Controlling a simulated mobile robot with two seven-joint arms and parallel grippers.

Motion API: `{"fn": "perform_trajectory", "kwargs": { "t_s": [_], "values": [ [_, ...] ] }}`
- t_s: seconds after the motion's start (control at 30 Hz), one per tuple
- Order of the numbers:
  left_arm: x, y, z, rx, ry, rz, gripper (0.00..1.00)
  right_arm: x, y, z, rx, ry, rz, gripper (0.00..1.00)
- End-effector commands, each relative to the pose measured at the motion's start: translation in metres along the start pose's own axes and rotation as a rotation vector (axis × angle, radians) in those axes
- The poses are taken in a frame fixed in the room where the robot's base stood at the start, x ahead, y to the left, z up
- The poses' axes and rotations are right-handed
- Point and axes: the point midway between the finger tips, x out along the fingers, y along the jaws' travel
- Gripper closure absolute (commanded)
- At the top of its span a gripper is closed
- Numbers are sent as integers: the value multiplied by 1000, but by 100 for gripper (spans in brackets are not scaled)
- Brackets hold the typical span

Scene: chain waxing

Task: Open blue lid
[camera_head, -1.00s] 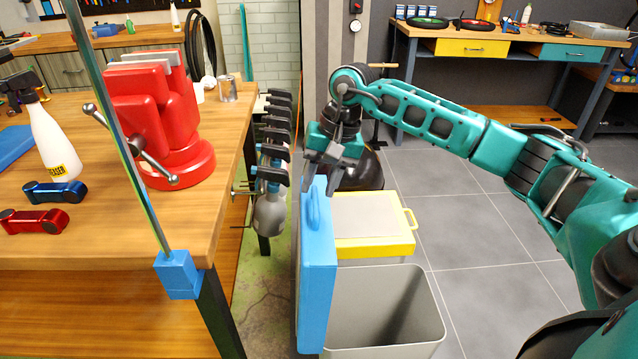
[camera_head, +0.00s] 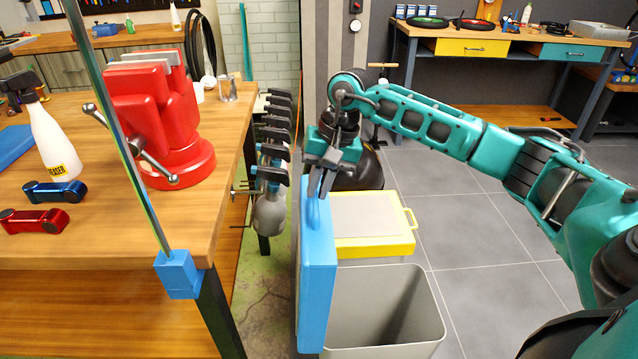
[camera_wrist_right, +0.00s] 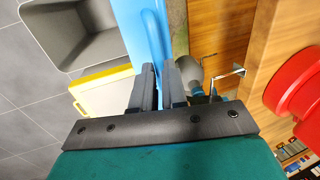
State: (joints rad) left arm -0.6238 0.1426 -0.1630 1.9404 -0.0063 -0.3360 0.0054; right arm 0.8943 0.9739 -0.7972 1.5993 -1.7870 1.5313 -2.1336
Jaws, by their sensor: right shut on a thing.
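The blue lid (camera_head: 318,285) stands upright on the left side of the grey bin (camera_head: 420,310), and the bin's inside is open to view. My right gripper (camera_head: 318,190) is at the top end of the lid, shut on the lid's blue handle (camera_head: 313,213). In the right wrist view, the two fingers (camera_wrist_right: 158,85) reach to the blue handle (camera_wrist_right: 154,35) on the lid's face (camera_wrist_right: 127,18). The grey bin (camera_wrist_right: 75,30) shows beside it. My left gripper is not in view.
A bin with a yellow-rimmed lid (camera_head: 372,222) stands behind the grey one. A wooden workbench (camera_head: 110,235) with a red vise (camera_head: 165,120) is close on the left, with tools hanging (camera_head: 272,150) at its side. Tiled floor (camera_head: 490,260) is free on the right.

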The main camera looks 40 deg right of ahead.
Motion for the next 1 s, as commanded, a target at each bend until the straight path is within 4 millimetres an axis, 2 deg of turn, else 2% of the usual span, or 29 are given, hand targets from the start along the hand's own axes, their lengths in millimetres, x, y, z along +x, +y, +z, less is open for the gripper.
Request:
{"fn": "perform_trajectory", "kwargs": {
  "t_s": [0.37,0.73,0.83,1.0],
  "values": [
    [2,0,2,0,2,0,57,1,3,0,1,0,-6,100],
    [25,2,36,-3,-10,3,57,-5,58,-1,5,4,-86,100],
    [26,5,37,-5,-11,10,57,-7,68,-1,3,2,-85,100],
    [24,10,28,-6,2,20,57,-10,70,0,1,2,-86,100]
  ]
}}
